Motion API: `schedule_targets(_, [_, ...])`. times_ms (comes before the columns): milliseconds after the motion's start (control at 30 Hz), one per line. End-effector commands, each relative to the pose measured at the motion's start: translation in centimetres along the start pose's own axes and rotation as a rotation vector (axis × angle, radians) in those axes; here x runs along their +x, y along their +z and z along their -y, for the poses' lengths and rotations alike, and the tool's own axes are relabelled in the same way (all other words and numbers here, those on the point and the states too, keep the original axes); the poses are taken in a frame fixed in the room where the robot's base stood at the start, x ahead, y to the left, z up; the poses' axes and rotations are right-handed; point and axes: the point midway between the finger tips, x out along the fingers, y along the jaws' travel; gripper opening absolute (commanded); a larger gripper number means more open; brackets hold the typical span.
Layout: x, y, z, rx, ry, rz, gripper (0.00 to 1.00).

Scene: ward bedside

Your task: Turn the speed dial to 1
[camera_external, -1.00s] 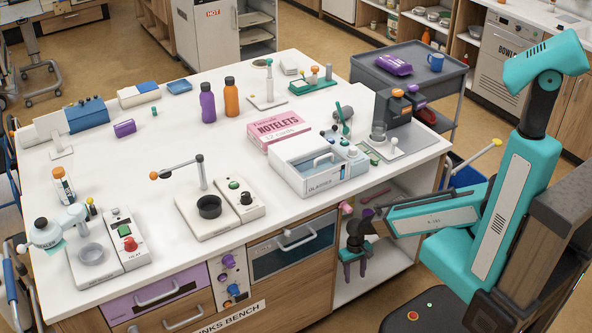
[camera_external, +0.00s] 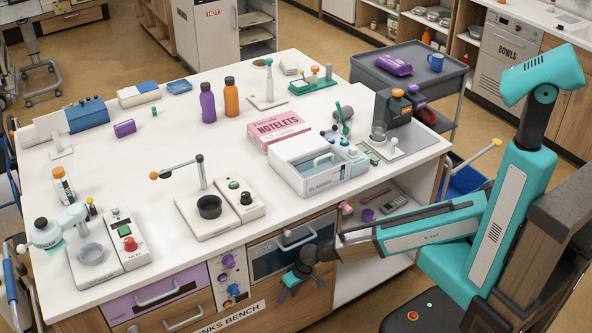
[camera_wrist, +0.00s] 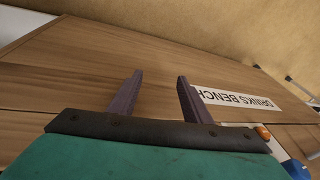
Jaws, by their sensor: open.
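I cannot read a label that marks the speed dial. A control panel (camera_external: 238,296) on the bench front carries a purple knob (camera_external: 228,261), an orange knob (camera_external: 233,289) and a blue knob. A black knob (camera_external: 246,197) sits on the white unit beside the black cup on the bench top. My gripper (camera_external: 300,292) is open and empty, low in front of the bench, right of the panel. In the wrist view its fingers (camera_wrist: 160,76) point at wooden fronts; an orange knob (camera_wrist: 263,132) and a blue knob (camera_wrist: 295,169) show at lower right.
The DRINKS BENCH sign (camera_external: 229,319) is below the panel. A grey-fronted drawer (camera_external: 290,254) with a handle lies behind my gripper. An open shelf (camera_external: 380,215) is to its right. Several devices stand on the bench top, and the floor before the bench is free.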

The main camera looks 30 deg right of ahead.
Motion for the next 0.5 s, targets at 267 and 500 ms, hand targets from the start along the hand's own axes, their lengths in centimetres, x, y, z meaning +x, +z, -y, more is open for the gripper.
schedule_targets(267, [-3.9, -1.9, 14.0, -0.257, -0.13, -0.123, 0.44])
schedule_targets(500, [-8.0, -2.0, 24.1, -0.443, -0.22, -0.21, 0.44])
